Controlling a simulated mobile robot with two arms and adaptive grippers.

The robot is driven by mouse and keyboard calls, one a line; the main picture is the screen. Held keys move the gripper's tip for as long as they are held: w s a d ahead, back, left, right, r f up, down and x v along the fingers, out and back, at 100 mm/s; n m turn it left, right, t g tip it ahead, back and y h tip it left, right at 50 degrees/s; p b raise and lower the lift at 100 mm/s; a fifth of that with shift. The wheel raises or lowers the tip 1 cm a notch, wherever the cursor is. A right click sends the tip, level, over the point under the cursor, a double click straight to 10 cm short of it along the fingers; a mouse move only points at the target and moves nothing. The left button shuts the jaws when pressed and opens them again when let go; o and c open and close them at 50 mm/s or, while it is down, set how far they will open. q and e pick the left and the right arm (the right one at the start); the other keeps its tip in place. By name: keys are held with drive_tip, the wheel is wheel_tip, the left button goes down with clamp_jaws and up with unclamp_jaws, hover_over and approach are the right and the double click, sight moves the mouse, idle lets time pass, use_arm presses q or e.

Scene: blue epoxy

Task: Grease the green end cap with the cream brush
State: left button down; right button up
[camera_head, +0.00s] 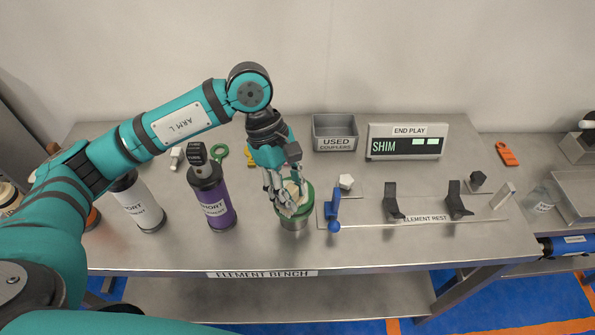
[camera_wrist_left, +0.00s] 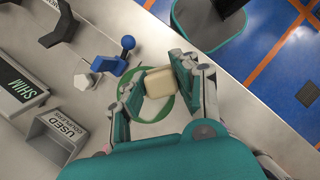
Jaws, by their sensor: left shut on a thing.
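My left gripper (camera_head: 289,206) is shut on a cream block-shaped thing (camera_wrist_left: 160,82), apparently the cream brush; it also shows in the head view (camera_head: 293,188). In the wrist view the green shows as a ring (camera_wrist_left: 186,103) around and below the cream thing. The fingers hide much of the green top, and I cannot tell whether the cream thing touches it. My right gripper is not in view.
A purple element (camera_head: 214,208) and a white element (camera_head: 141,208) stand left of the gripper. The element rest (camera_head: 372,223), with a blue lever (camera_head: 333,208) and black supports, lies right. The used couplers bin (camera_head: 335,145) and shim display (camera_head: 407,147) stand behind.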

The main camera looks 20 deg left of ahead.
use_arm(q)
wheel_tip(320, 180, up, 3)
drive_tip(key=shift+f, duration=0.15)
drive_tip(key=shift+w+a+r+p, duration=0.15)
drive_tip(key=shift+w+r+p, duration=0.25)
drive_tip(key=shift+r+p, duration=0.3)
drive_tip(key=r, duration=0.2)
drive_tip(key=shift+s+r+p, duration=0.2)
drive_tip(key=shift+r+p, duration=0.1)
drive_tip(key=shift+p, duration=0.05)
drive_tip(key=shift+r, duration=0.6)
